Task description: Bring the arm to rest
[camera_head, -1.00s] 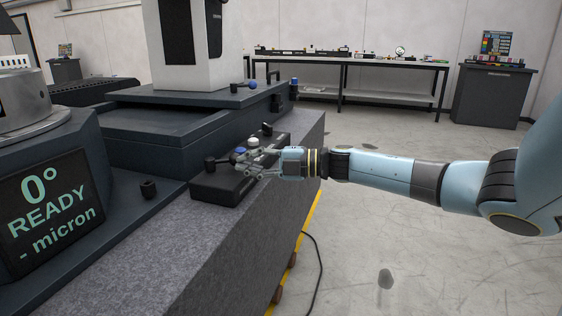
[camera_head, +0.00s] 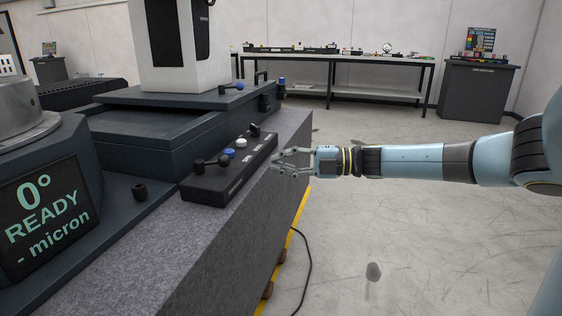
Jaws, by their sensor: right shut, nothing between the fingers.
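My right arm comes in from the right, pale blue with dark joints, held nearly level. Its right gripper (camera_head: 276,161) points left and is shut with nothing in it. It hovers by the right edge of the granite bed, just right of the dark control box (camera_head: 232,178), apart from it as far as I can see. The box carries a blue button, a white button and black levers on its top. My left gripper is not in view.
The granite bed (camera_head: 212,250) carries a machine with a screen (camera_head: 45,215) reading "0° READY - micron". A cable (camera_head: 305,262) lies on the floor beside a yellow line. A long bench (camera_head: 340,58) and a dark cabinet (camera_head: 476,88) stand behind.

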